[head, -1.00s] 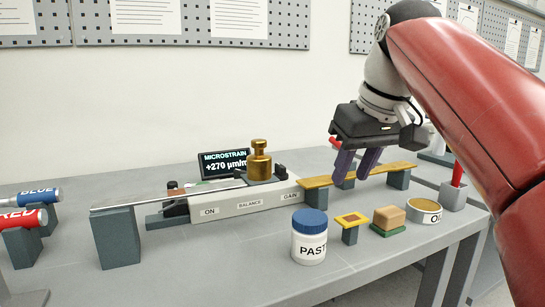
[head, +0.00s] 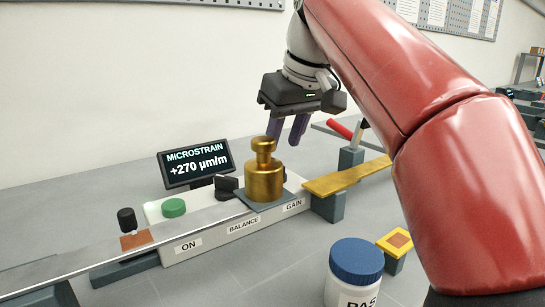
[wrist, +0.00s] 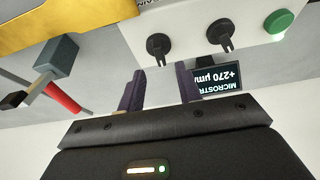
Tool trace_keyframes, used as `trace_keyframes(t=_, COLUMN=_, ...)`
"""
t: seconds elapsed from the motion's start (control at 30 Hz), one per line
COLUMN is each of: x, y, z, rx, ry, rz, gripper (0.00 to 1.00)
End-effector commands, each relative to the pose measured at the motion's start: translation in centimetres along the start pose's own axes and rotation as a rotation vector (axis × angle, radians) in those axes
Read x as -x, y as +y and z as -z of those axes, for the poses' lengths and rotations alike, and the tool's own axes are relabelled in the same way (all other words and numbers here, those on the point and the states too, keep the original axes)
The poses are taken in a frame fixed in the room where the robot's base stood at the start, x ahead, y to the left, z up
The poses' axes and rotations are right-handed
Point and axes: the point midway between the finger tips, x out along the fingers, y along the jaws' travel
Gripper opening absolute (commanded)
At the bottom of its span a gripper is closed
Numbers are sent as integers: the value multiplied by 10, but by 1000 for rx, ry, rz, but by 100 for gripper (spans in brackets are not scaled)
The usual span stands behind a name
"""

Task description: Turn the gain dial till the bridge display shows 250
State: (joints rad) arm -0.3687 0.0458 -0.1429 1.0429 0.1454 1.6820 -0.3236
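The bridge box (head: 210,238) carries the labels ON, BALANCE and GAIN. The bridge display (head: 195,163) behind it reads +270 µm/m; it shows upside down in the wrist view (wrist: 218,80). The gain dial (wrist: 160,47) is a black pointer knob at the GAIN end; in the head view the brass weight hides it. The balance dial (wrist: 220,33) sits beside it, and in the head view it is a dark knob (head: 226,186). My gripper (head: 286,133) is open and empty, fingers pointing down behind the weight. In the wrist view its fingers (wrist: 159,76) stand apart, roughly in line with the gain dial and not touching it.
The brass weight (head: 265,180) stands on a pad at the end of the metal strip (head: 130,235), in front of the dials. A green button (head: 173,207) is at the ON end. A brass strip (head: 345,178) lies to the right. The paste jar (head: 356,265) stands in front.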

Motion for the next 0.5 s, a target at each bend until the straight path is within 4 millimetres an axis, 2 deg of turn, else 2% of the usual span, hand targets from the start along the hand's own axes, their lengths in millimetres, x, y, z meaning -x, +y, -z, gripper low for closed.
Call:
trace_keyframes(t=0.03, x=-12, y=0, z=-2, rx=0, ry=-4, rz=2, gripper=35)
trace_keyframes(t=0.2, x=-38, y=-1, z=-2, rx=1, ry=-4, rz=1, gripper=35)
trace_keyframes(t=0.33, x=-50, y=0, z=-1, rx=0, ry=-3, rz=0, gripper=35)
trace_keyframes(t=0.5, x=-55, y=0, z=0, rx=0, ry=-1, rz=-1, gripper=35)
